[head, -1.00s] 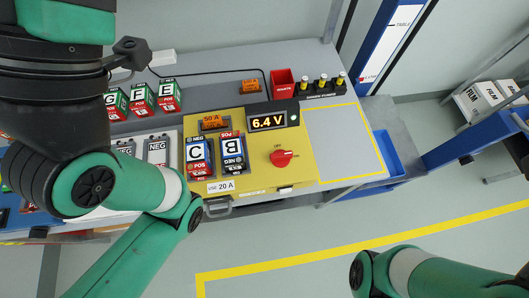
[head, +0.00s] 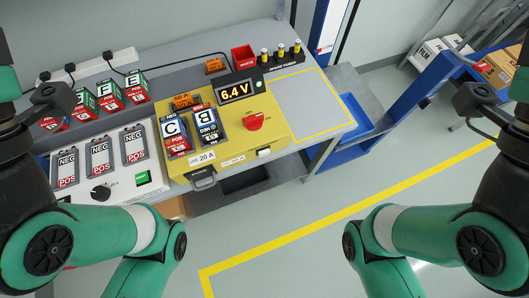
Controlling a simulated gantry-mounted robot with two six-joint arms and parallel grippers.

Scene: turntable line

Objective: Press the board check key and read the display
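The yellow board (head: 275,132) stands on the bench in the middle of the head view. Its display (head: 235,91) is lit and reads 6.4 V, with a small round lamp (head: 259,84) beside it. A small white key (head: 264,153) is on the board's front edge, beside a label too small to read. My arms show at both sides, bent down past the lower edge; neither gripper is in view.
A white panel (head: 118,179) with several NEG/POS slots, a black knob (head: 101,193) and a green button (head: 143,178) is left of the board. Batteries stand behind it. A red bin (head: 243,57) and fuses are at the back. A yellow-outlined bench area (head: 310,104) is clear.

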